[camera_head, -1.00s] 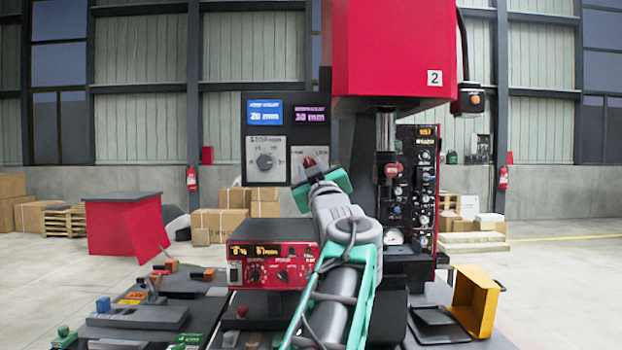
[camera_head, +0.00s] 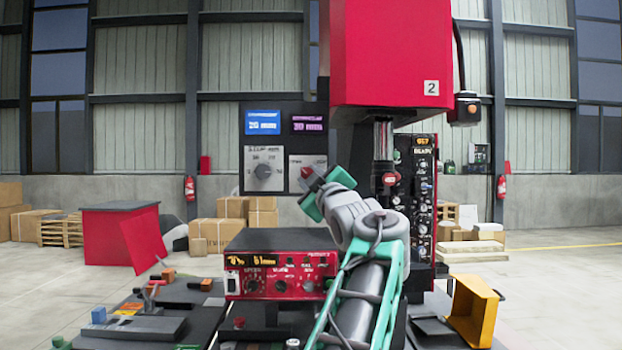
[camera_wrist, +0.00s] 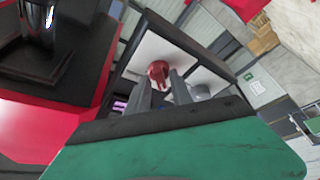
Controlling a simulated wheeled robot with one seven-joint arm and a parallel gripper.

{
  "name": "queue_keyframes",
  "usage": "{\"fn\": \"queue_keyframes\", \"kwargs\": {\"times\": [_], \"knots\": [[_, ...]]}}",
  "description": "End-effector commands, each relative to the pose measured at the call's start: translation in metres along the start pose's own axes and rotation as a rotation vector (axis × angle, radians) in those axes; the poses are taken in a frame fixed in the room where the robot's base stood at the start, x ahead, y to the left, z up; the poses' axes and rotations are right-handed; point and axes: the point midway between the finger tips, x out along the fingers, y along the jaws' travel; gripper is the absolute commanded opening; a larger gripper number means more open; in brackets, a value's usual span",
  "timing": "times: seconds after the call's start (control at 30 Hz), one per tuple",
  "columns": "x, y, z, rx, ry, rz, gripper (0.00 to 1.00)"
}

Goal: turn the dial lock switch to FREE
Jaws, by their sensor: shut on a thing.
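The dial lock switch is a small red knob (camera_head: 307,172) on a pale plate at the right of the dark control panel (camera_head: 252,198). In the wrist view the red knob (camera_wrist: 158,70) sits between the two grey fingertips. My gripper (camera_wrist: 161,82) is shut on it, one finger on each side. In the head view my gripper (camera_head: 312,180) reaches the panel from the lower right, and its green body hides the lower part of the plate. The plate's lettering is too blurred to read, so I cannot tell the knob's setting.
A grey dial (camera_head: 263,171) is left of the switch, below a blue display (camera_head: 263,122) and a purple display (camera_head: 307,123). The red press head (camera_head: 390,55) hangs close on the right. A red control box (camera_head: 282,272) stands below.

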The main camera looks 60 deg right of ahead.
Motion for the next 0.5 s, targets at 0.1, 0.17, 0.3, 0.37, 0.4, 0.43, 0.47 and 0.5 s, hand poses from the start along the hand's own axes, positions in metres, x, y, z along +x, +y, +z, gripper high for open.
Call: {"fn": "queue_keyframes", "kwargs": {"times": [0.1, 0.17, 0.3, 0.37, 0.4, 0.43, 0.47, 0.5], "knots": [[-0.0002, 0.0048, -0.0055, -0.007, 0.008, 0.01, 0.0], [-0.0002, 0.0049, -0.0056, -0.007, 0.008, 0.011, 0.28], [-0.0002, 0.0039, -0.0044, -0.005, 0.006, 0.008, 0.35], [-0.0001, 0.0033, -0.0037, -0.004, 0.005, 0.007, 0.35], [-0.0001, 0.0029, -0.0032, -0.003, 0.004, 0.007, 0.35], [-0.0001, 0.0027, -0.003, -0.003, 0.004, 0.006, 0.35], [-0.0001, 0.0025, -0.0027, -0.002, 0.004, 0.006, 0.35], [-0.0001, 0.0022, -0.0024, -0.002, 0.003, 0.005, 0.35]]}}
